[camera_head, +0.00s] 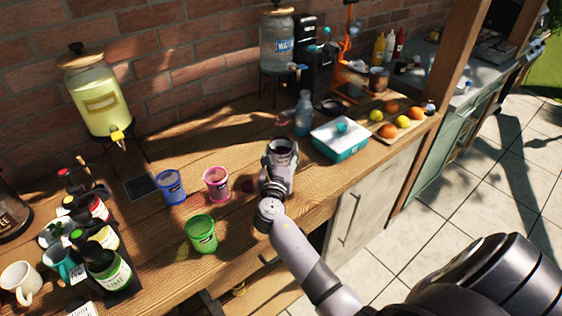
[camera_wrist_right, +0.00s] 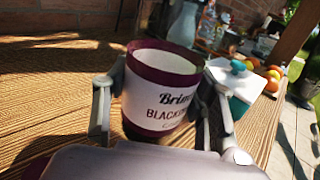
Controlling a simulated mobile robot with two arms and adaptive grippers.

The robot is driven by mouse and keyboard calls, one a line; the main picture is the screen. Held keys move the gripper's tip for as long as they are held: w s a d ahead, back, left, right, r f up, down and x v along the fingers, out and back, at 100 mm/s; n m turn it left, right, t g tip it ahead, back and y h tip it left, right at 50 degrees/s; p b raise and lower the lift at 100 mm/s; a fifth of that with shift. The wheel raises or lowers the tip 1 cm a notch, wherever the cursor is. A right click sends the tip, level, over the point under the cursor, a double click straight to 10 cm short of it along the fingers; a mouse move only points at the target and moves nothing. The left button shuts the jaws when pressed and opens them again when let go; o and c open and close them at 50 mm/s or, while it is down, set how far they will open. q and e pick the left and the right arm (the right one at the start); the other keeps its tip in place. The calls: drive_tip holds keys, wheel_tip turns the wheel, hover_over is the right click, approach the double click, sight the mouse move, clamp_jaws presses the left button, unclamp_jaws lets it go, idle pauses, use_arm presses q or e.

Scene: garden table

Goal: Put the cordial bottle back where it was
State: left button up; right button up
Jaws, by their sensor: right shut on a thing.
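My right gripper (camera_head: 278,165) is shut on a dark maroon cylindrical container (camera_head: 283,147) over the middle of the wooden table. In the right wrist view the container (camera_wrist_right: 160,103) stands between the two fingers (camera_wrist_right: 163,105), near upright. Its white label shows part of the words "Brim", "BLACK" and a line that looks like "Cordial". A dark reddish round patch (camera_head: 247,185) shows on the wood just left of the gripper. My left gripper is not in view.
Pink (camera_head: 217,184), blue (camera_head: 171,187) and green (camera_head: 201,233) cups stand left of the gripper. A dark holder with several bottles (camera_head: 112,270) is at the far left. A teal-and-white box (camera_head: 340,138), blue bottle (camera_head: 303,114) and fruit tray (camera_head: 377,137) stand right.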

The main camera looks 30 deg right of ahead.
drive_tip(key=shift+f, duration=1.55)
drive_tip(key=shift+b, duration=0.3)
drive_tip(key=o, duration=1.6)
drive_tip(key=shift+f, duration=0.15)
drive_tip(key=shift+r, duration=0.3)
drive_tip(key=b+v, duration=0.1)
drive_tip(key=v, duration=1)
drive_tip(key=shift+f+b, duration=0.2)
drive_tip(key=shift+b, duration=0.15)
drive_tip(key=shift+s+a+r, duration=0.1)
drive_tip(key=shift+s+a, duration=0.25)
drive_tip(key=shift+s, duration=0.1)
